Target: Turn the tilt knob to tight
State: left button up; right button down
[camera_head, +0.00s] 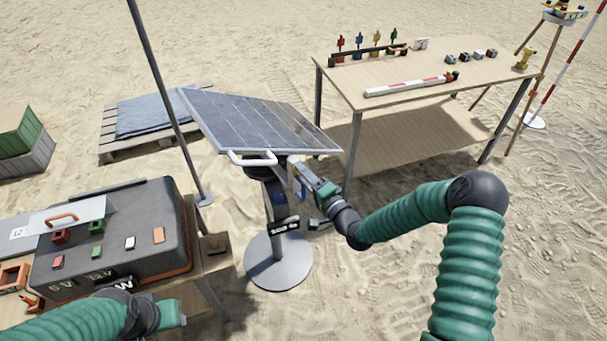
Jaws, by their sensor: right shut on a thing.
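A tilted solar panel (262,122) with a white handle (250,160) stands on a dark post with a round grey base (278,265). A black label with white letters (285,225) is on the post; I cannot read it surely. My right gripper (300,182) is at the post just under the panel's near right edge, shut on what seems to be the tilt knob. The gripper hides the knob, so its setting cannot be told. My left gripper (176,314) is at the lower left, beside the dark case, its fingers too unclear to judge.
A dark case (160,205) with coloured blocks lies on a low table at left. A thin pole (160,75) rises beside the panel. A wooden table (400,95) with tools stands at right. A pallet (120,150) lies behind. Open sand is at lower middle.

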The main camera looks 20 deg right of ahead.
jog(key=c, duration=1.1)
grip_release()
jog(key=shift+d+f, duration=0.15)
jog(key=shift+o, duration=0.2)
jog(key=shift+s, duration=0.1)
jog(key=b+v, duration=0.1)
jog(key=v, duration=1.5)
jog(key=shift+s, duration=0.3)
jog(key=shift+d, duration=0.15)
